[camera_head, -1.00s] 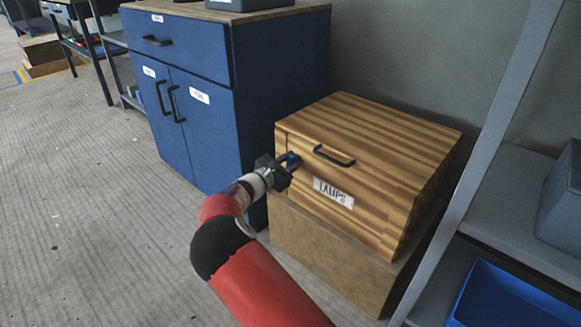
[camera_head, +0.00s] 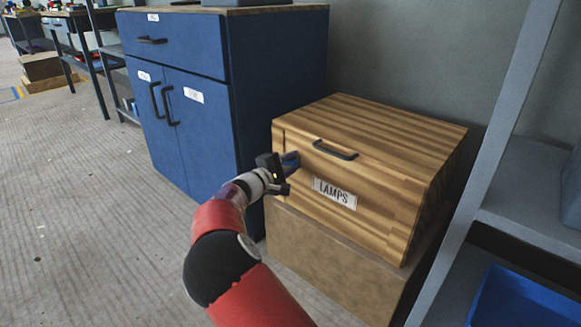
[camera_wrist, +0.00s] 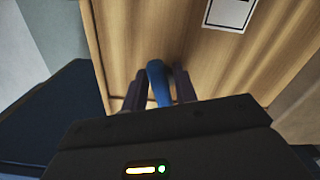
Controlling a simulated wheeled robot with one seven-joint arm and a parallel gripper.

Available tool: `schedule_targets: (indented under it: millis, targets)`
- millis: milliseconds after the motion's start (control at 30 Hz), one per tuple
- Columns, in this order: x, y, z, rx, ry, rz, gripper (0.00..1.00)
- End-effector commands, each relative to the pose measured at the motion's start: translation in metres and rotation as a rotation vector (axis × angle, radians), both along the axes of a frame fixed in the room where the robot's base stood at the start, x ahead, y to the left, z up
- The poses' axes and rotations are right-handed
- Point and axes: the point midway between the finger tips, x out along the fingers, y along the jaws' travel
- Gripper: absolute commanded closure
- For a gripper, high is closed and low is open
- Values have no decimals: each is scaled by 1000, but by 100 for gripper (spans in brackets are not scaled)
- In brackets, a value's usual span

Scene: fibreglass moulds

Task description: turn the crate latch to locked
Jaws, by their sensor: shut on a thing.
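The wooden crate (camera_head: 385,140) has a striped grain, a black bar handle (camera_head: 335,150) and a "LAMPS" label (camera_head: 334,193) on its front. The latch is a blue lever (camera_wrist: 158,82) at the left part of the crate front. My gripper (camera_head: 288,163) is at this left part of the front. In the wrist view, its two dark fingers stand on either side of the blue lever, shut on it. In the head view the gripper hides most of the latch. I cannot tell from its angle whether it is locked.
The crate sits on a plain brown box (camera_head: 325,255). A blue cabinet (camera_head: 205,100) stands close on the left. A grey shelf unit (camera_head: 535,205) with a blue bin (camera_head: 525,298) is on the right. The floor at left is clear.

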Motion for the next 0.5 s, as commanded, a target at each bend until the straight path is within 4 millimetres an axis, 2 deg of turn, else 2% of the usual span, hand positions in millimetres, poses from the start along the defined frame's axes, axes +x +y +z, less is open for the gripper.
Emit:
schedule_targets:
  millis: [500]
  targets:
    - [-1,0,-4,241,-185,0,94]
